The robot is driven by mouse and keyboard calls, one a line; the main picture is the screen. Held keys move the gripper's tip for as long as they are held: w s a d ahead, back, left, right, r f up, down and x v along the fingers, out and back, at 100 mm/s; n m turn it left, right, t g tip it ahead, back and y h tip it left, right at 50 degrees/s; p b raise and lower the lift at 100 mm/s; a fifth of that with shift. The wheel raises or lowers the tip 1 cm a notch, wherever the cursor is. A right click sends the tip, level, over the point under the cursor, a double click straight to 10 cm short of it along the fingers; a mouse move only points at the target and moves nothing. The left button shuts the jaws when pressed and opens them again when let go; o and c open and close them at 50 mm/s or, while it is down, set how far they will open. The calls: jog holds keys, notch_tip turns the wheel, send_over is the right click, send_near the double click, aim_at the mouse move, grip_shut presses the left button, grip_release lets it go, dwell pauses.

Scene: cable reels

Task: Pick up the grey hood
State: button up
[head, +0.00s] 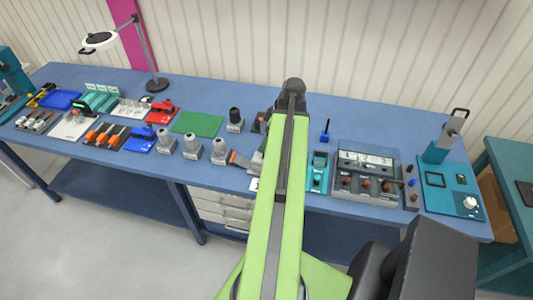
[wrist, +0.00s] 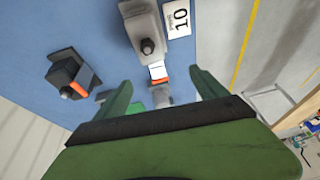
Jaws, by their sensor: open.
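Several grey connector hoods stand on the blue bench in the head view, including a left one (head: 167,141), a middle one (head: 191,144) and a right one (head: 220,150). In the wrist view a grey hood (wrist: 147,32) with a dark round end lies ahead of my gripper (wrist: 160,78), beside a card marked 10 (wrist: 178,19). My gripper's green fingers are open. A smaller grey piece with an orange band (wrist: 160,82) shows between them, apparently beyond them; I cannot tell its depth. In the head view my arm hides the gripper.
In the head view a black-topped hood (head: 235,120), green mat (head: 198,124), lamp (head: 155,84), teal stand (head: 318,172) and grey socket panel (head: 366,178) crowd the bench (head: 200,88).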

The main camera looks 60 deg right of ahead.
jog(key=s+d+r, duration=0.1)
jog(key=s+d, duration=0.2)
jog(key=s, duration=0.1)
jog(key=shift+t, duration=0.3)
jog(key=b+x, duration=1.1)
jog(key=x, duration=0.1)
jog(key=shift+f, duration=0.25)
jog(key=shift+a+r, duration=0.1)
jog(key=b+x, duration=0.5)
jog(key=shift+s+d, duration=0.2)
jog(key=shift+s, duration=0.05)
jog(key=shift+w+f, duration=0.15)
jog(key=shift+f, duration=0.15)
jog(key=shift+r, duration=0.2)
jog(key=c, duration=1.7)
jog(key=shift+r, duration=0.1)
